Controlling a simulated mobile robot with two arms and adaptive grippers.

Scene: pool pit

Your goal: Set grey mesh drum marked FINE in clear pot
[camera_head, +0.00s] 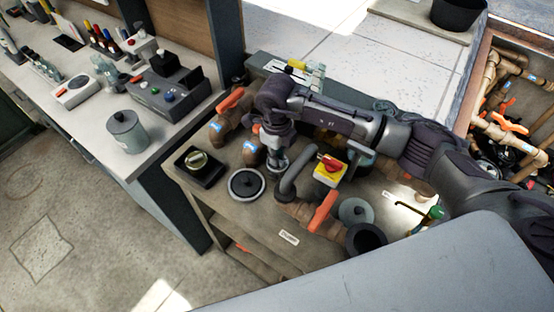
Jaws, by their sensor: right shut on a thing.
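My right arm reaches in from the right, and its gripper (276,148) points down over the workbench (262,241). It is shut on a small grey cylindrical thing (278,164), mostly hidden by the fingers. This may be the grey mesh drum, but no mesh or FINE mark can be read. I cannot pick out the clear pot for certain. My left gripper is not in view.
The bench's front edge is fairly clear.

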